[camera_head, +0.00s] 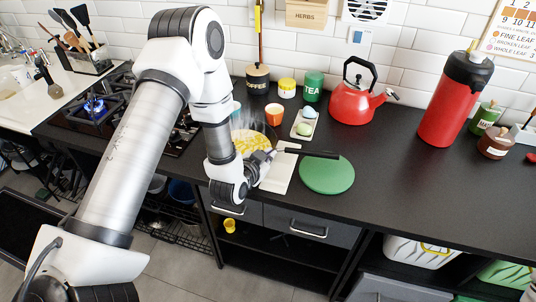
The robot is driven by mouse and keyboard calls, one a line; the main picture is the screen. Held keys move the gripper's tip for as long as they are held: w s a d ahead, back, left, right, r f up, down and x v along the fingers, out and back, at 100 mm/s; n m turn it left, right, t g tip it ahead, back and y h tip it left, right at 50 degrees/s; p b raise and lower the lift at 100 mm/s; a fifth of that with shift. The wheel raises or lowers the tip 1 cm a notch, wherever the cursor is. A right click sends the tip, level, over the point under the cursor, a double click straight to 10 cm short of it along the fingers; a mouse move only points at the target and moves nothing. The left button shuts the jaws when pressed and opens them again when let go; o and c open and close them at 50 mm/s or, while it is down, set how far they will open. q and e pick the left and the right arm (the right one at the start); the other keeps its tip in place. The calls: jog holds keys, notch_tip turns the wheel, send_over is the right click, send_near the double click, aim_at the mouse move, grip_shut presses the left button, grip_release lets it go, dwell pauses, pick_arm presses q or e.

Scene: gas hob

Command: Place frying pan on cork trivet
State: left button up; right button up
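The frying pan (251,142) has yellow food in it and a dark handle pointing right. It is right of the hob, partly hidden behind my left arm. My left gripper (268,156) is at the pan end of the handle and appears shut on it; the fingers are small and partly hidden. Whether the pan touches the counter is unclear. No cork-coloured trivet shows; a flat round green mat (327,178) lies on the counter to the right, with the handle's end over its far edge. My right gripper is out of view.
A white board (278,180) lies beside the pan. A gas hob (65,117) with a blue flame is at left. An orange cup (273,114), an egg tray (303,127) and a red kettle (352,102) stand behind. The counter right of the mat is clear.

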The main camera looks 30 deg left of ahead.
pick_arm(q)
jog(key=o, duration=0.5)
jog(key=shift+r, duration=0.1)
